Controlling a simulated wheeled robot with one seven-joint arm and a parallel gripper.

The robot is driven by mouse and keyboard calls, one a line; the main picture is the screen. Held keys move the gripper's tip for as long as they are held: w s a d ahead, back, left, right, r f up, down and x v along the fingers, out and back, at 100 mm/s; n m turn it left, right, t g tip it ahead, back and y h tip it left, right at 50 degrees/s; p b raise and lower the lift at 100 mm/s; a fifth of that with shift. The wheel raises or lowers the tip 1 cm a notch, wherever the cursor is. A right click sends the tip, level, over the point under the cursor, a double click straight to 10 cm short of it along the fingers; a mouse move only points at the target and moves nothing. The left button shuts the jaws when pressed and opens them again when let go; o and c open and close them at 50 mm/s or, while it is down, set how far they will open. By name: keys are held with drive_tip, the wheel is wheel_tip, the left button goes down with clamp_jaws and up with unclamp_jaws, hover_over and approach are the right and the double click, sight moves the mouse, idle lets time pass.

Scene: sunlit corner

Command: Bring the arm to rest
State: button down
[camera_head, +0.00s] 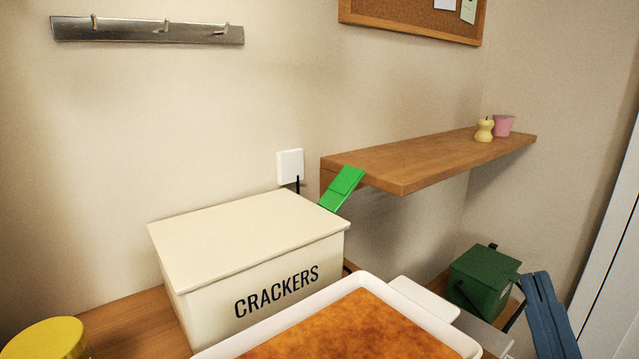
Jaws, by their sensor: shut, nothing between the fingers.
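My gripper (537,276) shows at the lower right as two long blue fingers, side by side and pressed together, rising from the bottom edge. It is shut and nothing shows between the fingers. It is right of the green box (484,279) and clear of the wooden shelf above. The rest of my arm is below the picture and hidden.
A cream CRACKERS box (249,256) and a white-rimmed tray (371,279) with a brown surface fill the front. A yellow lid (48,340) is at lower left. The wall shelf (430,160) holds a yellow item (484,131) and pink cup (503,125). A green piece (343,188) leans at its corner.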

drive_tip(key=s+f+m+g, duration=0.2)
drive_tip(key=s+f, duration=0.4)
drive_tip(key=s, duration=0.3)
drive_tip(key=s+d+f+m+g+p, duration=0.1)
drive_tip(key=s+f+m+g, duration=0.2)
drive_tip(key=s, duration=0.6)
drive_tip(key=s+d+f+m+g+h+p, duration=0.1)
drive_tip(key=s+f+m+g, duration=0.2)
drive_tip(key=s+f+g, duration=0.3)
drive_tip(key=s+f, duration=0.3)
drive_tip(key=shift+s+d+f, duration=0.15)
drive_tip(key=shift+f, duration=0.05)
